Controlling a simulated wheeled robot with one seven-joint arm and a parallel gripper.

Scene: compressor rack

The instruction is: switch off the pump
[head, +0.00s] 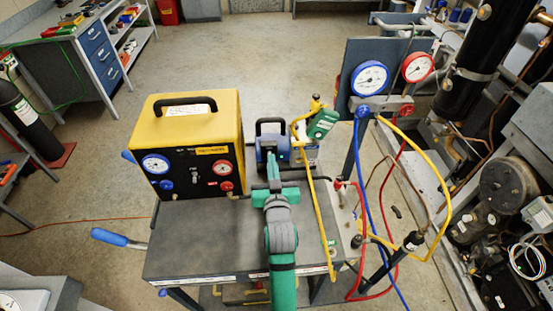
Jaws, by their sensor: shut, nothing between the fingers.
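The pump appears to be the small blue unit with a black carrying handle (270,127), at the far edge of the dark cart top. My gripper (272,160) is at the near side of the pump, in front of its blue body. The gripper is shut with nothing between its fingers. It hides part of the pump's near face, and I cannot make out the pump's switch. Whether the fingertips touch the pump cannot be told from this view.
A yellow machine (196,115) with two gauges stands left on the cart (195,250). A yellow hose (322,225) runs down just right of my arm. A gauge manifold (382,104) with blue, red and yellow hoses stands right. The cart's front left top is clear.

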